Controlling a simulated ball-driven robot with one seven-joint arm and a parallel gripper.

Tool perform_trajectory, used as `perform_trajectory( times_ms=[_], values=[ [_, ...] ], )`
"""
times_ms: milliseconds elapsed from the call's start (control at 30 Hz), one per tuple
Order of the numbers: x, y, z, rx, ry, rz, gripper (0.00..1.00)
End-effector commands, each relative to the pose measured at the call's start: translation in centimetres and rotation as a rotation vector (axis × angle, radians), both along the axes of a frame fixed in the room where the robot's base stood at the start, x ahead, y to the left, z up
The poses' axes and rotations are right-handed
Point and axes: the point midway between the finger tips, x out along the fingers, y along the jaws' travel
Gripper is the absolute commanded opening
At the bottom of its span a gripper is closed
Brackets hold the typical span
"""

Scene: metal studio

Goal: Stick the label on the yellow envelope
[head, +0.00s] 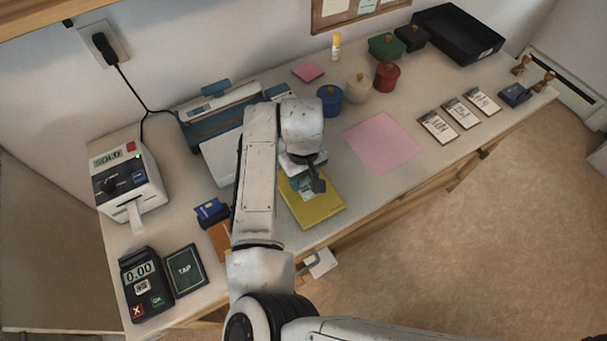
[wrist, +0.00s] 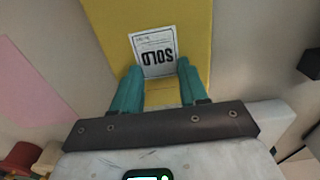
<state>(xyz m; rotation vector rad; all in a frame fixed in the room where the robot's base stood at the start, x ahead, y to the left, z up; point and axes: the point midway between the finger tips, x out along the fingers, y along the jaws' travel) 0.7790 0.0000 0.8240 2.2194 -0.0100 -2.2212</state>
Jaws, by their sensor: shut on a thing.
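The yellow envelope (head: 316,212) lies on the desk near its front edge, partly hidden under my arm. It fills the upper middle of the wrist view (wrist: 112,28). My gripper (head: 305,185) is over the envelope, pointing down. In the wrist view its two teal fingers (wrist: 159,72) are shut on the white label (wrist: 155,48), which reads SOLD upside down in that view. The label lies within the envelope's outline there. I cannot tell whether it touches the envelope.
A label printer (head: 128,183) showing SOLD, a card terminal (head: 145,285) and a TAP pad (head: 185,270) stand at the left. A pink sheet (head: 383,143) lies right of the envelope. Several lidded pots, including a blue one (head: 329,101), stand behind. Cards and stamps are at the right.

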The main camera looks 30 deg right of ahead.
Motion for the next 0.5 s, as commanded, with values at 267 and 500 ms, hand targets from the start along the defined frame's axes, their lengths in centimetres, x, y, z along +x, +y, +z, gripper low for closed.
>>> perform_trajectory(
  times_ms=[267,500],
  values=[
    [0.0,0.0,-0.11,0.0,0.0,0.0,0.16],
    [-0.01,0.0,-0.11,0.0,0.0,0.0,0.62]
  ],
)
